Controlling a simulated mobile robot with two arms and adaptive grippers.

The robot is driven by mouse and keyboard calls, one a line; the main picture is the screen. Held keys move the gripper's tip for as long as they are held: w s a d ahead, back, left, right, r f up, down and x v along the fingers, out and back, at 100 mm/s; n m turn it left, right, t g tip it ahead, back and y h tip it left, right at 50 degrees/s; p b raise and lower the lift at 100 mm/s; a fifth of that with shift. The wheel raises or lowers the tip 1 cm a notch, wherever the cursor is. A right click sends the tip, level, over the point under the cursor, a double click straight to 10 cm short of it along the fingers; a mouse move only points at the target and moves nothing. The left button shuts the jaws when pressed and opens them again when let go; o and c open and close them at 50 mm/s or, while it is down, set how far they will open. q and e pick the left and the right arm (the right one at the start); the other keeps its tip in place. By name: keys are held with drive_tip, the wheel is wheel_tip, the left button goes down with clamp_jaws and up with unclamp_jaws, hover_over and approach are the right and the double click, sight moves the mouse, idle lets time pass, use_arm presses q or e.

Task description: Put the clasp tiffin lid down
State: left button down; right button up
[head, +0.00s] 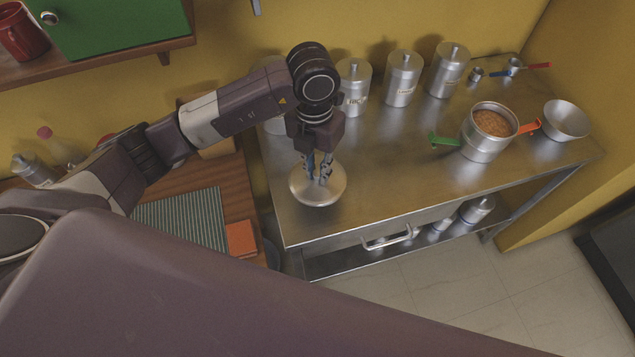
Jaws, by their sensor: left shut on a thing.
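My left gripper (318,172) points down over the left front part of the steel table (415,165). It is shut on the clasp tiffin lid (318,194), a round shiny steel disc, which it grips near the middle. I cannot tell whether the lid touches the table top or hangs just above it. The clasp tiffin (483,150) stands open at the right of the table, with brown food inside. Its green clasp (445,140) sticks out to the left and its orange clasp (528,127) to the right. My right gripper is not in view.
Several lidded steel canisters (402,80) line the wall side. A steel bowl (567,120) stands right of the tiffin. The table's middle is clear between lid and tiffin. A drawer handle (390,238) juts out in front. A wooden counter with a striped mat (185,222) lies left.

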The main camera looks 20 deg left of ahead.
sight(318, 187)
use_arm(q)
wheel_tip(318, 187, down, 6)
drive_tip(key=shift+f+p, duration=0.2)
drive_tip(key=shift+p, duration=0.35)
drive_tip(key=shift+f, duration=0.35)
drive_tip(key=shift+f, duration=0.15)
drive_tip(key=c, duration=1.9)
unclamp_jaws()
drive_tip(key=shift+r, duration=0.25)
